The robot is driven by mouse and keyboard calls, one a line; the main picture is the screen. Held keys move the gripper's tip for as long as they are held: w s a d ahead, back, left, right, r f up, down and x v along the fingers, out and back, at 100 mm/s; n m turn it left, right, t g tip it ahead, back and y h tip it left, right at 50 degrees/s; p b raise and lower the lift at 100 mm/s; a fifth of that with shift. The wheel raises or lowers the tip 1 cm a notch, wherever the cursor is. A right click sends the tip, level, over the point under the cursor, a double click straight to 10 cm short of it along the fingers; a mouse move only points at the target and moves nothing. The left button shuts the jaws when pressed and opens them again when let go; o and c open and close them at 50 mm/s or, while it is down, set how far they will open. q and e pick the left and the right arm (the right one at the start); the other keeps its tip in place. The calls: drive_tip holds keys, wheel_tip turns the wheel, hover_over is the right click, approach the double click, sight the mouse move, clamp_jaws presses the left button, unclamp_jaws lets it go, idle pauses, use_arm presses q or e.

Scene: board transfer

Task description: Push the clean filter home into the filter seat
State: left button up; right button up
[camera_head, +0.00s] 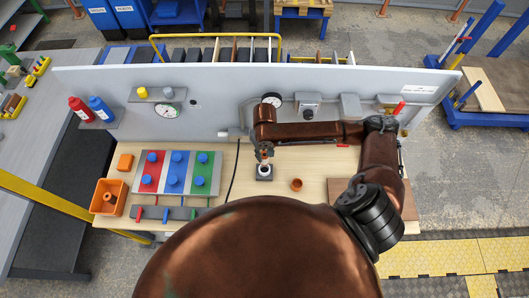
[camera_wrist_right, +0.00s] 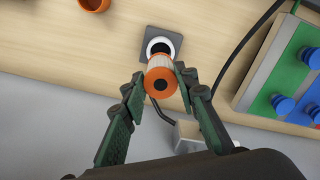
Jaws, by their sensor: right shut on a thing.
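The filter seat (camera_head: 264,178) is a dark square block with a white ring on the wooden bench. It also shows in the right wrist view (camera_wrist_right: 180,36), its dark opening partly visible. My right gripper (camera_wrist_right: 160,80) is shut on the clean filter (camera_wrist_right: 159,64), a pale cylinder with an orange end cap and dark centre. The filter overlaps the ring's near edge in that view; I cannot tell whether they touch. In the head view my right gripper (camera_head: 264,154) is just behind the seat. My left gripper is not in view.
An orange cup-like part (camera_head: 297,184) stands right of the seat. A red, green and blue panel with blue knobs (camera_head: 172,172), an orange bin (camera_head: 108,197) and a dark cable (camera_head: 232,172) are to the left. A grey wall panel (camera_head: 215,95) with gauges bounds the bench behind.

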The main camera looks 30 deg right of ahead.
sight(265, 160)
wheel_tip(265, 160, down, 2)
drive_tip(key=shift+f, duration=0.15)
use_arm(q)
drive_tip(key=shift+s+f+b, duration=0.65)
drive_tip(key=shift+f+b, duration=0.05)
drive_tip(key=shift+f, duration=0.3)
use_arm(e)
drive_tip(key=shift+f, duration=1.6)
use_arm(q)
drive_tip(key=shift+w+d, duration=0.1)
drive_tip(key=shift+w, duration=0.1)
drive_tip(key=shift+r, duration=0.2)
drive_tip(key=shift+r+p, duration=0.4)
drive_tip(key=shift+p, duration=0.15)
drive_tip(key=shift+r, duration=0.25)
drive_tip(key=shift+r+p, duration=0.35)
drive_tip(key=shift+p, duration=0.25)
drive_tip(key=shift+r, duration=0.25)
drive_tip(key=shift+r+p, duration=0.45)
drive_tip(key=shift+p, duration=0.25)
